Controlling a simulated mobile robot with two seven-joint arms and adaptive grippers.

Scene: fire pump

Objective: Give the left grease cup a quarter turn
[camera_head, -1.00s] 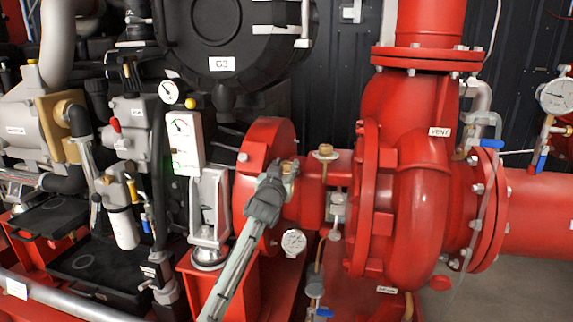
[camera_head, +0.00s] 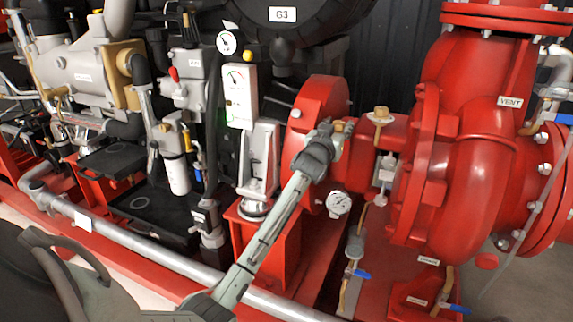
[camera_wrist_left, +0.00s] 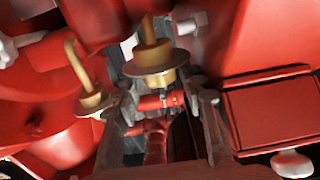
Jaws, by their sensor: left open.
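The left grease cup (camera_head: 340,126) is a small brass cup on the red pump housing, mostly hidden behind my left gripper (camera_head: 335,132) in the head view. In the left wrist view, a brass cup (camera_wrist_left: 157,62) with a wide flange and stem shows close up, in line with the gap between the fingers of my open left gripper (camera_wrist_left: 167,100). I take it for the left cup. I cannot tell whether the fingers touch it. A second brass cup (camera_head: 380,115) stands to the right; it probably also shows at left in the wrist view (camera_wrist_left: 90,102). My right gripper is out of view.
The large red pump casing (camera_head: 470,140) stands to the right. A grey handrail pipe (camera_head: 140,250) crosses below. A white indicator box (camera_head: 240,97) and grey bracket (camera_head: 258,160) stand left of the gripper.

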